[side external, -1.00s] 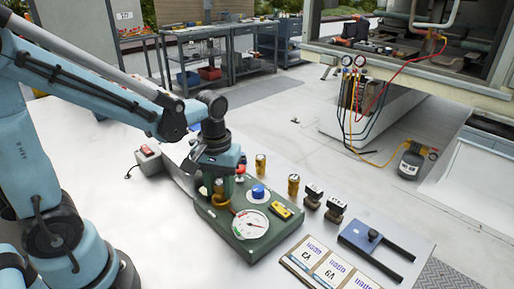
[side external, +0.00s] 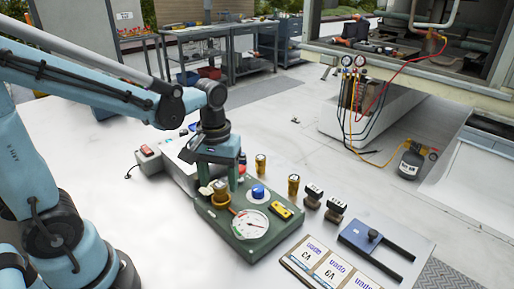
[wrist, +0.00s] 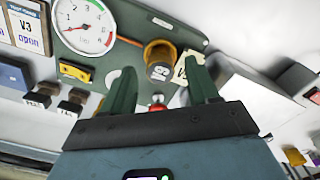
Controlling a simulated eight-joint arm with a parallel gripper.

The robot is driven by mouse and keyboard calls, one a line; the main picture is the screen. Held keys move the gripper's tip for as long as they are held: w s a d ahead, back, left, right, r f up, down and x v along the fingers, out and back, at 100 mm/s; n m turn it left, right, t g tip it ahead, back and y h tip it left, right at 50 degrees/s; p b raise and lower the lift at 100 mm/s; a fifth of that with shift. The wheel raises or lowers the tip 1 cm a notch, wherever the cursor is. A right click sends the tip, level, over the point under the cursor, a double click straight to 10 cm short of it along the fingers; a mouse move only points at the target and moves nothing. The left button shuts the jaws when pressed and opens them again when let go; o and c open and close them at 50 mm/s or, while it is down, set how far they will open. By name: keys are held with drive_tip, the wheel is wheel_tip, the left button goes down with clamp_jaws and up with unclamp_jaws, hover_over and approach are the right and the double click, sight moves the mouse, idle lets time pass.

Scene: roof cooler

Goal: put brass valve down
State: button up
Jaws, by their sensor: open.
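The brass valve (side external: 221,193) stands on the left part of the green gauge board (side external: 246,243), beside the round white dial (side external: 250,224). In the wrist view the valve (wrist: 160,54) shows its brass ring and dark end, just beyond my fingertips. My gripper (side external: 217,181) is over the valve with its fingers pointing down. How the valve's foot meets the board is hidden.
Two more brass cylinders (side external: 261,164) (side external: 293,186) stand behind the board. A blue knob (side external: 258,192) and a yellow block (side external: 283,213) are on the board. Two dark stamp-like blocks (side external: 313,196) (side external: 335,211), a blue clamp (side external: 371,240) and cards (side external: 325,265) lie to the right.

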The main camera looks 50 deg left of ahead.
wheel_tip(320, 180, up, 9)
drive_tip(key=m+t, duration=0.7)
hover_over(219, 185)
drive_tip(key=s+d, duration=0.1)
wheel_tip(219, 185, down, 4)
drive_tip(key=shift+s+d, duration=0.1)
drive_tip(key=shift+s, duration=0.05)
